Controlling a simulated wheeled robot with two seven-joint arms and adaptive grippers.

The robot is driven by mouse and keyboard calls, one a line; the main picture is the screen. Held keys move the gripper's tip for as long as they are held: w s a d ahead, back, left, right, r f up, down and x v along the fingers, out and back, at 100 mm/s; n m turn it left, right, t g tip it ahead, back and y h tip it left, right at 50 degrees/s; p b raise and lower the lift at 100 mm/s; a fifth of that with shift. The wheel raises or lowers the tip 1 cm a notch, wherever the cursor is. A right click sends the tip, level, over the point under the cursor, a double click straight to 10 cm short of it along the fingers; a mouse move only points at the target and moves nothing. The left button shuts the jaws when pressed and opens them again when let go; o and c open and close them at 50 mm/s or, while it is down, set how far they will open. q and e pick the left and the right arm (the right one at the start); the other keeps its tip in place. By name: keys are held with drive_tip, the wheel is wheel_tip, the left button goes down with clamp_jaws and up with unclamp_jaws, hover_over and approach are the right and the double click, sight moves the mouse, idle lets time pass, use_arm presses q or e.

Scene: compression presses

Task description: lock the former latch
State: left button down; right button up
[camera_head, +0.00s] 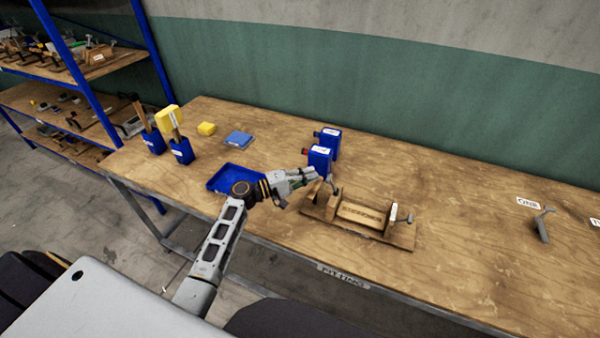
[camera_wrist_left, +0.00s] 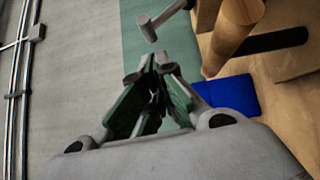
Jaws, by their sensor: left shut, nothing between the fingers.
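A wooden former (camera_head: 358,238) lies on the workbench (camera_head: 470,178). A grey latch handle (camera_head: 331,184) stands up at its left end, and another grey latch handle (camera_head: 408,219) is at its right end. My left gripper (camera_head: 314,177) is shut and empty, just left of and close to the left latch handle. In the left wrist view the closed fingertips (camera_wrist_left: 158,62) point at a grey hammer-shaped handle (camera_wrist_left: 160,22), with a small gap showing. I cannot tell in the head view whether they touch. My right gripper is not in view.
Two blue containers (camera_head: 319,157) stand just behind the gripper. A blue tray (camera_head: 218,187) lies beside my left arm. Blue holders (camera_head: 181,151) with tools stand at the left end. A loose grey handle (camera_head: 542,228) stands at the right. The bench right of the former is mostly clear.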

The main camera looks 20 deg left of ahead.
sight(332, 184)
use_arm(q)
drive_tip(key=shift+d+r+p, duration=0.1)
drive_tip(key=shift+d+p, duration=0.2)
drive_tip(key=shift+d, duration=0.75)
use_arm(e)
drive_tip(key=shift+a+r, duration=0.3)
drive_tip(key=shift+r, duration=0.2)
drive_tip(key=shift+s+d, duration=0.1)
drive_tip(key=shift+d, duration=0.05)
